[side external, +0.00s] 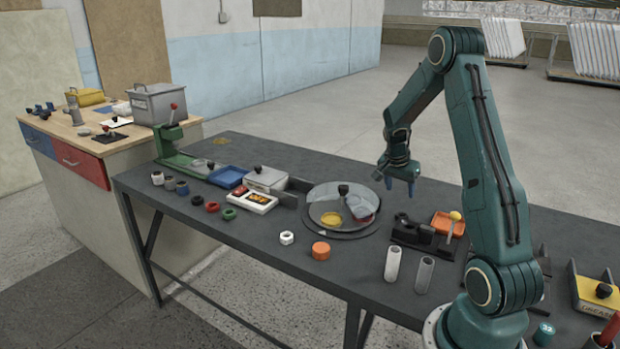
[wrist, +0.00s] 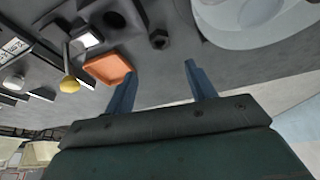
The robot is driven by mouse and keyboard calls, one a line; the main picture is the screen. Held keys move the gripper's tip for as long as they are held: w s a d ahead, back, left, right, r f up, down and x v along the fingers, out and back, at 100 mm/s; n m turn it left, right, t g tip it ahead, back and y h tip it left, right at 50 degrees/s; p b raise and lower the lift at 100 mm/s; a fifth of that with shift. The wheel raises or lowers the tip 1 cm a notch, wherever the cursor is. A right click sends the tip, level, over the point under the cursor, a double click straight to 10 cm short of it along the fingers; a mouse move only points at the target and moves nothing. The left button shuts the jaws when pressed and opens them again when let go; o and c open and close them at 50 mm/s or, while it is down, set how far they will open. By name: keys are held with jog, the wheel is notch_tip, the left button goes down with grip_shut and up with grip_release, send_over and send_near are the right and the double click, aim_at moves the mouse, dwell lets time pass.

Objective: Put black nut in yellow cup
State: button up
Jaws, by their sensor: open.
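My gripper (side external: 400,187) is open and empty, pointing down above the table's back edge, right of a round turntable (side external: 377,229). The wrist view shows its two blue fingers apart (wrist: 161,70). A small dark hexagonal piece with a hole, which looks like the black nut (wrist: 158,39), lies on the table beyond the fingertips in that view. A black ring (side external: 197,200) also lies at the table's front left; I cannot tell which is the task's nut. The yellow cup (side external: 331,219) appears as a shallow yellow round in the turntable, partly beside a clear cover.
An orange tray (side external: 447,223) and black fixture (side external: 412,233) stand right of the turntable. Two upright tubes (side external: 392,264), a white nut (side external: 287,237) and an orange cap (side external: 320,251) stand in front. A grey box (side external: 266,180) stands left. The front middle has free room.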

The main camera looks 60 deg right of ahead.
jog(key=shift+r, duration=0.1)
jog(key=w+a+r+n+t+y, duration=0.15)
jog(key=a+r+n, duration=0.25)
jog(key=a+r, duration=0.55)
jog(key=w+a+r+n+t+h, duration=0.15)
jog(key=a+r+n, duration=0.4)
jog(key=a, duration=0.65)
jog(key=s+a+r+n+t+y, duration=0.1)
jog(key=s+a+r+n+y, duration=0.1)
jog(key=s+a+n, duration=0.3)
jog(key=s+a+r+n+t+y, duration=0.2)
jog(key=s+a+n, duration=0.3)
jog(key=a, duration=0.9)
jog(key=s, duration=0.3)
jog(key=shift+a+r, duration=0.15)
jog(key=shift+r, duration=0.05)
jog(key=shift+o, duration=0.6)
jog(key=shift+w, duration=0.15)
